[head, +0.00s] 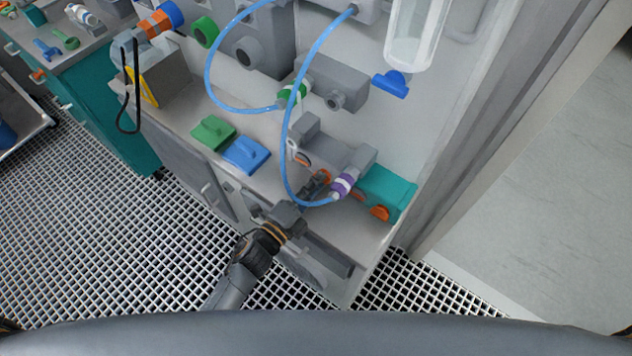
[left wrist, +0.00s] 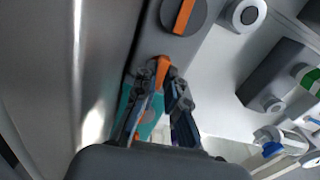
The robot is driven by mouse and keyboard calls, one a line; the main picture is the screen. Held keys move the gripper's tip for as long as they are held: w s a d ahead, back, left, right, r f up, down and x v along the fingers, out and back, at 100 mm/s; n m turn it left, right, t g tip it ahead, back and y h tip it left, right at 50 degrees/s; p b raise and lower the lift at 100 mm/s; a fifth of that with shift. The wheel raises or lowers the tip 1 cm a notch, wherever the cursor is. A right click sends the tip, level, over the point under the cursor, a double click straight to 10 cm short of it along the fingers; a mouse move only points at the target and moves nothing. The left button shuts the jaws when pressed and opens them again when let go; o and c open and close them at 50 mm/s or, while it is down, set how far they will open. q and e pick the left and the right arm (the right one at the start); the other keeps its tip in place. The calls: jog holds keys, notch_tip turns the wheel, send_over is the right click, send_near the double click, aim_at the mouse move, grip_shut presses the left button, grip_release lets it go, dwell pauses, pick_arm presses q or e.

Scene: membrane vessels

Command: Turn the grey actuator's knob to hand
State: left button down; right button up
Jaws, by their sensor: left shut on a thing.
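The grey actuator (head: 328,152) sits on the bench top, joined to a purple-banded fitting (head: 344,184). Its orange knob (head: 324,176) faces the front and is partly hidden by my left gripper (head: 317,184). In the left wrist view the fingers of my left gripper (left wrist: 164,82) close around an orange knob handle (left wrist: 163,66) on a grey body. A second orange bar on a round grey dial (left wrist: 184,16) is further up. The fingers hide much of the held knob, so I cannot tell its exact angle.
A blue hose (head: 285,150) loops down to the purple-banded fitting beside my gripper. Green (head: 212,132) and blue (head: 246,154) pieces lie left on the bench. Open grated floor (head: 120,250) lies in front.

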pick_arm(q)
jog(key=n+p, duration=0.1)
jog(key=n, duration=0.3)
jog(key=n+p, duration=0.1)
jog(key=n, duration=0.2)
jog(key=shift+n, duration=0.3)
jog(key=n, duration=0.3)
jog(key=shift+n+p, duration=0.3)
jog(key=shift+p, duration=0.05)
jog(key=shift+n, duration=1.9)
jog(key=shift+f, duration=0.1)
jog(key=c, duration=1.4)
grip_release()
